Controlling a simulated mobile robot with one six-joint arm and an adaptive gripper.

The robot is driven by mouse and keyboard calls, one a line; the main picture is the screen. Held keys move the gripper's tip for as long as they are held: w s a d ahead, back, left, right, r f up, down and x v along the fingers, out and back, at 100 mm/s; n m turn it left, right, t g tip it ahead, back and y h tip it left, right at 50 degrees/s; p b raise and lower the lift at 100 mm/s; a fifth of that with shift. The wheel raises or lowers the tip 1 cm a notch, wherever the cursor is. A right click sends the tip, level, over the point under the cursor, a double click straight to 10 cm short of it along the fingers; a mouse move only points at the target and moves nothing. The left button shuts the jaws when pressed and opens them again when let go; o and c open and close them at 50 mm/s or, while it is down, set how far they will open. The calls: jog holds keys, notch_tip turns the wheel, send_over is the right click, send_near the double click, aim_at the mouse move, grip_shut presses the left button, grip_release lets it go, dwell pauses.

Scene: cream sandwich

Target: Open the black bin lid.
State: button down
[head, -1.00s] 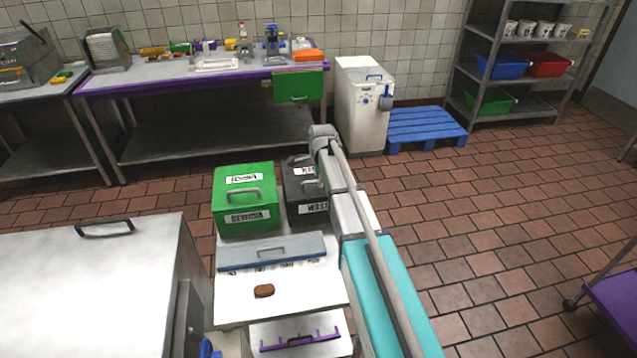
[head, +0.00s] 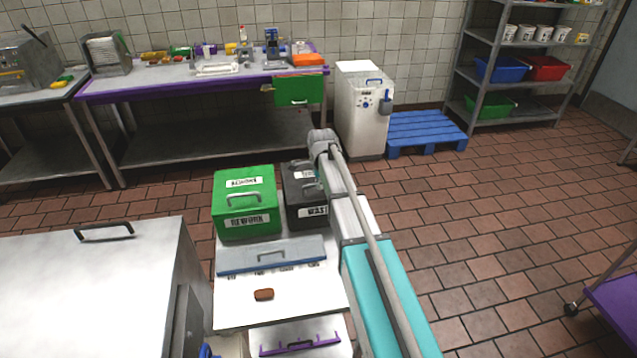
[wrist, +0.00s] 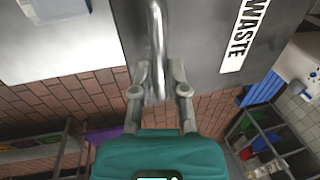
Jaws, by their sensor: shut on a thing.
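The black bin (head: 291,199) with a white WASTE label stands right of the green bin, partly hidden behind my arm in the head view. Its lid looks closed there. In the wrist view the dark grey lid (wrist: 200,45) fills the top, with a metal bar handle (wrist: 154,25) running down from the upper edge. My gripper (wrist: 158,75) has its two fingers shut on the near part of this handle, one on each side.
The green REWORK bin (head: 246,217) stands close to the left of the black bin. In front are a blue-grey lidded container and a white board (head: 235,305) with a brown piece (head: 264,294). A white machine (head: 360,115) and blue pallet (head: 425,131) stand behind.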

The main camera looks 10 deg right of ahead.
jog(key=shift+w, duration=0.1)
send_over(313, 174)
jog(key=w, duration=0.5)
dwell(0.3)
jog(key=c, duration=0.7)
grip_release()
jog(key=shift+o, duration=0.2)
jog(key=shift+s, duration=0.15)
